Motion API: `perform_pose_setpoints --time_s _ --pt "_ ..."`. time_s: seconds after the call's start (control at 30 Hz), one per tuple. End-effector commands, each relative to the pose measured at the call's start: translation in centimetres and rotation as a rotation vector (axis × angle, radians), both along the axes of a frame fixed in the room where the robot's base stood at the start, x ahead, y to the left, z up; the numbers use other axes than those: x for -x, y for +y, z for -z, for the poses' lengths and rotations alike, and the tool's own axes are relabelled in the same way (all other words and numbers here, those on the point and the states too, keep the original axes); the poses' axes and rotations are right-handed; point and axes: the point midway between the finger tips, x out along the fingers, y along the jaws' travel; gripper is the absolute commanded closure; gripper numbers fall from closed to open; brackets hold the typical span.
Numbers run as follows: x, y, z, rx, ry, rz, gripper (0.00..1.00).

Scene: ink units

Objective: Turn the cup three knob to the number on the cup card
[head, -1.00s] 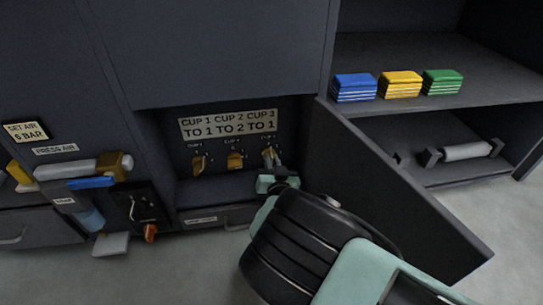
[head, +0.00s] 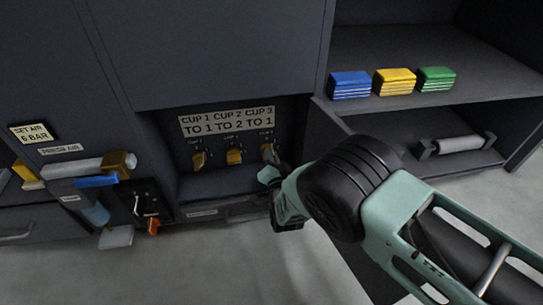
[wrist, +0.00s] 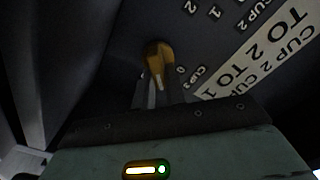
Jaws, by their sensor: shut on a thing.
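The cup three knob (head: 266,151) is the rightmost of three yellow knobs in the open recess. It shows as an orange-yellow knob in the wrist view (wrist: 157,53). My gripper (wrist: 156,84) is shut on it, with its fingers at the knob's near end. In the head view, my gripper (head: 269,163) partly covers this knob. The cup card (head: 227,121) above reads CUP 1 TO 1, CUP 2 TO 2, CUP 3 TO 1. A 0 and a CUP 3 label show beside the knob in the wrist view; the number it points to is unclear.
The cup 1 knob (head: 198,159) and cup 2 knob (head: 235,156) are to the left. An open door lies right of the recess, partly behind my arm. Blue, yellow and green stacks (head: 394,82) sit on a right shelf.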

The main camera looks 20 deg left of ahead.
Motion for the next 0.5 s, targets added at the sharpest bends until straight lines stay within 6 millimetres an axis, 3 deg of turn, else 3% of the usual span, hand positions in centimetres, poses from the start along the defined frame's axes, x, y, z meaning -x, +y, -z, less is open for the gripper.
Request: perform_pose_setpoints --time_s 0.3,0.33,0.4,0.5 --pt "0.11 0.10 0.01 -0.002 0.000 -0.002 1.00" --pt "0.11 0.10 0.01 -0.002 0.000 -0.002 0.85" --pt "0.10 0.09 0.02 -0.002 0.001 -0.003 0.65" --pt "0.08 0.07 0.02 -0.001 0.001 -0.001 0.65"
